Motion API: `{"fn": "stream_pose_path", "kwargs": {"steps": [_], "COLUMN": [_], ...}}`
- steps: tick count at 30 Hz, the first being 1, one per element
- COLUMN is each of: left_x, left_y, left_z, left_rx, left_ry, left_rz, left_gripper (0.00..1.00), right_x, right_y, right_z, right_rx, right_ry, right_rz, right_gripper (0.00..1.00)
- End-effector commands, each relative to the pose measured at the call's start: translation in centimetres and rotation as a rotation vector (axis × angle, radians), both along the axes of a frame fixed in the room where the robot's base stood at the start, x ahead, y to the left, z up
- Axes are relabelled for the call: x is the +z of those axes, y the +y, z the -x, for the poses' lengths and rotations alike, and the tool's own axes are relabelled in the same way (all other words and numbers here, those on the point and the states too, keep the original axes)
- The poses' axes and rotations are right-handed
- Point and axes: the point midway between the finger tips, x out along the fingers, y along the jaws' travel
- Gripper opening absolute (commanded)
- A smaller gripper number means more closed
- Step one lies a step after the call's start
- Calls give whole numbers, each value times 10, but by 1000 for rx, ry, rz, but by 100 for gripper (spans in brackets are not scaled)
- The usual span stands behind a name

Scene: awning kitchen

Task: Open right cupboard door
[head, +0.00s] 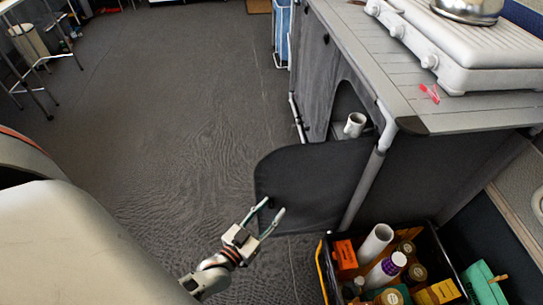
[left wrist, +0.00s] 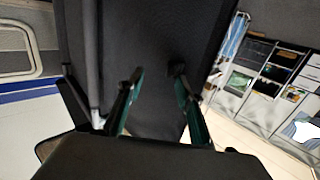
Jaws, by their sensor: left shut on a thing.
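The right cupboard door (head: 310,180) is a dark fabric panel with a rounded top corner. It stands swung out from the grey cupboard (head: 318,72), hinged by the light post at its right. A white mug (head: 355,125) shows in the opening behind it. My left gripper (head: 273,206) is at the lower left part of the door, shut on it with the fingers some way apart. In the left wrist view the dark door panel (left wrist: 150,40) fills the middle, between and behind the fingers (left wrist: 157,76). The exact grip point is hard to see. My right gripper is not in view.
A black crate (head: 322,270) with bottles and boxes stands at the lower right, close to the door. A white stove (head: 470,55) and a red clip (head: 429,93) are on the countertop (head: 400,85). The floor left of the door is clear.

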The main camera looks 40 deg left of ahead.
Motion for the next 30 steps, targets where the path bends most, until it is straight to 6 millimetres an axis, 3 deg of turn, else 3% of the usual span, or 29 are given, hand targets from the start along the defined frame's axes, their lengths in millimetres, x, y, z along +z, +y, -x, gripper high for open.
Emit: {"fn": "stream_pose_path", "kwargs": {"steps": [1,9,15,25,26,28,30], "left_x": [36,71,85,87,87,87,88], "left_y": [-7,0,2,3,3,3,4], "left_z": [-15,-11,-9,-9,-9,-8,-1], "left_rx": [-7,2,5,5,5,5,3], "left_ry": [-56,-46,-40,-37,-37,-35,-25], "left_rz": [6,4,5,4,4,5,12], "left_gripper": [25,25,25,25,22,4,0], "right_x": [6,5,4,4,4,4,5], "right_y": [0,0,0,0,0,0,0], "right_z": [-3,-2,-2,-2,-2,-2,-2], "right_rx": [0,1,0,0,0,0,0], "right_ry": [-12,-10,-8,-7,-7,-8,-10], "right_rz": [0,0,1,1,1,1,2], "right_gripper": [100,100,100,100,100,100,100]}}
